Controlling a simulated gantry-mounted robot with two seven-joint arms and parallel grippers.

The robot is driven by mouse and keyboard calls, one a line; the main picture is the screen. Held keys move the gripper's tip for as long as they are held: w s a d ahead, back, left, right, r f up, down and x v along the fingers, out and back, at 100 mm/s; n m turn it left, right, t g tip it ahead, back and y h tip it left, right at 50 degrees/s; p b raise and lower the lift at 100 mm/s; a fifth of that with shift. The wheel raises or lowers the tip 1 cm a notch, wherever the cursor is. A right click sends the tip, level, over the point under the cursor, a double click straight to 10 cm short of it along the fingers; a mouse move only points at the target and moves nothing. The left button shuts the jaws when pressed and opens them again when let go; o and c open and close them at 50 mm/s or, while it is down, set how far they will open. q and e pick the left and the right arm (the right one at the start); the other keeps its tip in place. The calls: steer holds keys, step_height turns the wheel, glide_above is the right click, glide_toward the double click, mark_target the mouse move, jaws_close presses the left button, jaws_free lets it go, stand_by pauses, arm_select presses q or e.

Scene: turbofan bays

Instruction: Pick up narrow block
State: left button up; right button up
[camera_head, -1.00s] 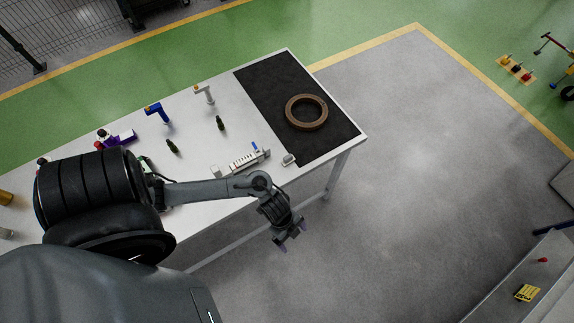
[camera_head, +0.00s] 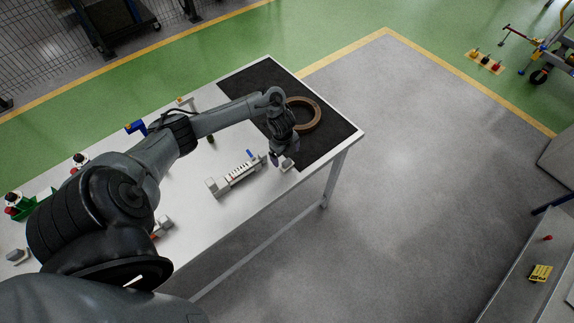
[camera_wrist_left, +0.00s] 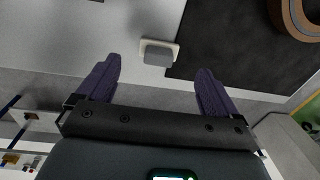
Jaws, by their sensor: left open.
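A small grey block (camera_head: 287,164) with a pale base sits on the white table at the near corner of the black mat. In the left wrist view the grey block (camera_wrist_left: 158,52) lies ahead of and between the two fingertips. I take it for the narrow block. My left gripper (camera_head: 275,158) is just beside it in the head view, above the table's near edge. In the wrist view my left gripper (camera_wrist_left: 159,64) has its purple fingers wide apart with nothing between them. My right gripper is not in view.
A long pale rack (camera_head: 235,177) lies on the table left of the block. A brown ring (camera_head: 312,116) rests on the black mat (camera_head: 335,138), partly behind my arm. A blue tool (camera_head: 136,127) stands farther left. The floor in front of the table is clear.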

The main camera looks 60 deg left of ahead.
mark_target(286, 160)
arm_select(q)
steer(key=shift+w+f, duration=0.15)
steer(key=shift+f, duration=2.85)
steer(key=c, duration=1.1)
steer(key=shift+c, duration=0.2)
steer(key=shift+r, duration=0.2)
